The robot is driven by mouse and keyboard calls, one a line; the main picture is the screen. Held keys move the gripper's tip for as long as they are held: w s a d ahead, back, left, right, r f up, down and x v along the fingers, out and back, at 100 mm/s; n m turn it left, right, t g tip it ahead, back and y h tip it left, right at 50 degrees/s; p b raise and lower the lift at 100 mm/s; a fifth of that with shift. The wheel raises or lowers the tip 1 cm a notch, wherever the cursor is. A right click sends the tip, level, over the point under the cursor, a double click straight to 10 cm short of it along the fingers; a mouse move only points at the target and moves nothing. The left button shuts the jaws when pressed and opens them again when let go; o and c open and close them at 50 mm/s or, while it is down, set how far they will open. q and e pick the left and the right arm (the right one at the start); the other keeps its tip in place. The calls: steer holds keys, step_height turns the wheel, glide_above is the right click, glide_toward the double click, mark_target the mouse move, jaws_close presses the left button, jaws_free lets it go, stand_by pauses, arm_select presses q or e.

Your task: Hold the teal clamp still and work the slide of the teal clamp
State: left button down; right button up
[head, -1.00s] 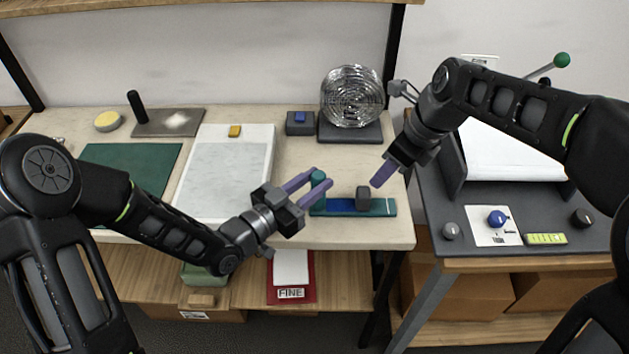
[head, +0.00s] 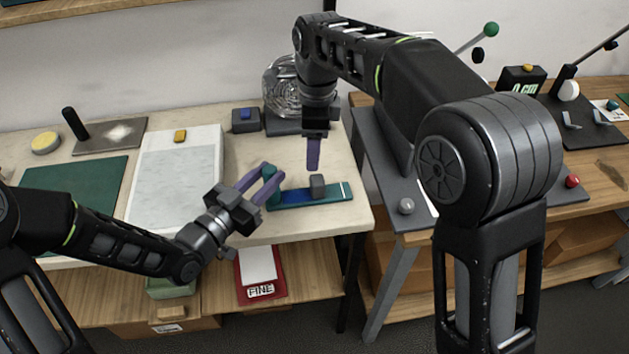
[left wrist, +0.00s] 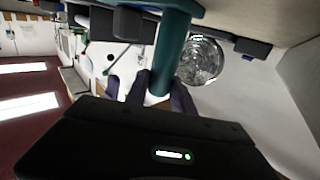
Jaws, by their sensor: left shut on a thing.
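The teal clamp is a flat teal and blue bar (head: 292,196) lying near the table's front edge, with a thin white line near its right end. A teal post (head: 270,171) stands at its left end. My left gripper (head: 265,175) is shut on this post; the left wrist view shows the post (left wrist: 172,50) between the dark fingers. The slide, a grey block (head: 317,185), sits on the bar right of its middle. My right gripper (head: 313,167) points down just behind and above the slide. Its fingers overlap in view, so their gap is hidden.
A white-grey slab (head: 175,185) and a green mat (head: 70,185) lie left of the clamp. A shiny coiled disc (head: 283,85) stands behind on a dark base. A second bench (head: 600,170) with dark fixtures is to the right, past a gap.

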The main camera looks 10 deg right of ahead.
mark_target(317, 179)
steer(key=shift+s+d+r+n+g, duration=0.35)
steer(key=shift+s+r+n, duration=0.2)
steer(key=shift+r+n, duration=0.35)
steer(key=shift+f, duration=0.3)
step_height(317, 179, down, 12)
steer(key=shift+r, duration=0.1)
steer(key=shift+c, duration=0.2)
jaws_close()
stand_by(0.9)
